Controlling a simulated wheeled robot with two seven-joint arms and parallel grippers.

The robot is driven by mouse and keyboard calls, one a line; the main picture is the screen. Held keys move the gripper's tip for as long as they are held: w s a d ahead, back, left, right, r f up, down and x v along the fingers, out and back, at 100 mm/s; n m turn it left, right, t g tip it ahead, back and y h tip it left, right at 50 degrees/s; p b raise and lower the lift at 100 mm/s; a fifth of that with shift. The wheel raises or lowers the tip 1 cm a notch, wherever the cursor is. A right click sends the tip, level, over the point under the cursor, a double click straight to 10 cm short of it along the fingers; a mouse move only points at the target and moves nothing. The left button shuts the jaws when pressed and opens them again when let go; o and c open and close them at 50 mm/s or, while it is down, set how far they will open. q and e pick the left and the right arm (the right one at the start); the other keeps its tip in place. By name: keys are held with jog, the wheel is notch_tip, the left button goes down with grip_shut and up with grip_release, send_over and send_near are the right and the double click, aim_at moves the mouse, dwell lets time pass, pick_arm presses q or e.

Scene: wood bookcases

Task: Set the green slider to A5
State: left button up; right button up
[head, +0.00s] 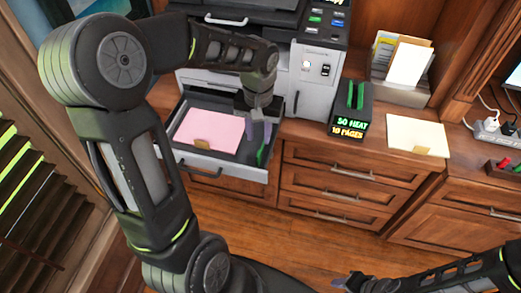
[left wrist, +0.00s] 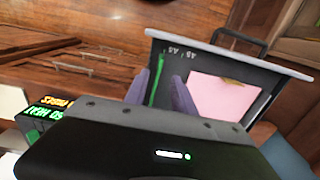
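The green slider (head: 262,154) stands in the open paper tray (head: 222,172) of the printer, by the tray's right wall. In the left wrist view the slider (left wrist: 158,72) shows as a thin upright bar near small white size marks (left wrist: 180,51), too small to read surely. My left gripper (head: 258,132) reaches down over the tray. Its two purple-grey fingers (left wrist: 159,95) are apart, with the slider in view between and beyond them; contact cannot be told. Pink paper (head: 208,132) lies in the tray. My right gripper (head: 360,282) is low at the bottom, its fingers unclear.
The printer (head: 315,62) stands above the tray. Right of it are a black box with lit text (head: 350,120), a paper holder (head: 402,65) and a cream sheet (head: 417,135) on the wooden counter. Drawers (head: 335,185) lie below. Floor in front is clear.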

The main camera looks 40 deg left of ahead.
aim_at(259, 153)
pick_arm(q)
jog(key=shift+f, duration=0.1)
notch_tip(259, 153, down, 8)
jog(key=shift+r+p, duration=0.15)
jog(key=shift+p, duration=0.15)
dwell(0.3)
grip_shut()
dwell(1.3)
